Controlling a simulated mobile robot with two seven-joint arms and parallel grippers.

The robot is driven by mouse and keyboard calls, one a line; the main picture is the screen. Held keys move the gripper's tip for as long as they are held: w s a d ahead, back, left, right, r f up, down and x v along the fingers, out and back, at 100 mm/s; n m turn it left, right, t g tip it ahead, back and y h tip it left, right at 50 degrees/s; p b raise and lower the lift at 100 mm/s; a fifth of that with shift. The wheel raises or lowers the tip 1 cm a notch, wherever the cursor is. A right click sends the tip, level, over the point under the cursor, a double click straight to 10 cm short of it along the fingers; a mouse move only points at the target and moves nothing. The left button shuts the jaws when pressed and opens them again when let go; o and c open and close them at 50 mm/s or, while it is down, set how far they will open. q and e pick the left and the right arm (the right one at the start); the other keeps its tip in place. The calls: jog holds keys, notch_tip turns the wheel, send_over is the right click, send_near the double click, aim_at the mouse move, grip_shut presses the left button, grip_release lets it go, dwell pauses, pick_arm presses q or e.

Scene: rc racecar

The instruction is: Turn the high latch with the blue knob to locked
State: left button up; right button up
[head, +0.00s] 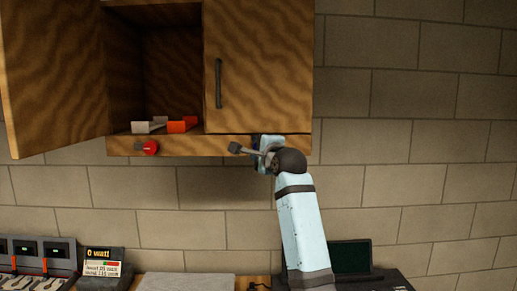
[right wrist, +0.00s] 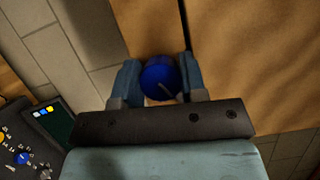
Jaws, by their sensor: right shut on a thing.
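The blue knob (right wrist: 157,77) shows in the right wrist view between the two fingers of my right gripper (head: 267,150), which touch its sides. A pale pointer mark on the knob's face slants toward the lower right of that view. In the head view my gripper is at the right part of the rail under the wooden cabinet (head: 264,60) and largely covers the knob. The latch behind the knob is hidden, so its position cannot be told. My left gripper is not in view.
A red knob (head: 150,148) sits at the rail's left end. The left cabinet door (head: 52,75) stands open; the right door with a dark handle (head: 218,83) is closed. White and orange-red pieces (head: 183,124) lie inside. Devices and a dark screen (head: 350,257) stand below.

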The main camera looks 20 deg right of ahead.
jog(key=n+g, duration=0.1)
jog(key=n, duration=0.1)
jog(key=n+g, duration=0.1)
jog(key=n, duration=0.2)
jog(key=shift+h, duration=0.3)
jog(key=n+g+h, duration=0.1)
jog(key=n, duration=0.2)
jog(key=shift+d+n+g+h, duration=0.1)
jog(key=shift+n+g+h, duration=0.35)
jog(key=shift+n, duration=0.25)
jog(key=shift+r, duration=0.1)
jog(key=o, duration=0.9)
jog(key=shift+s, duration=0.1)
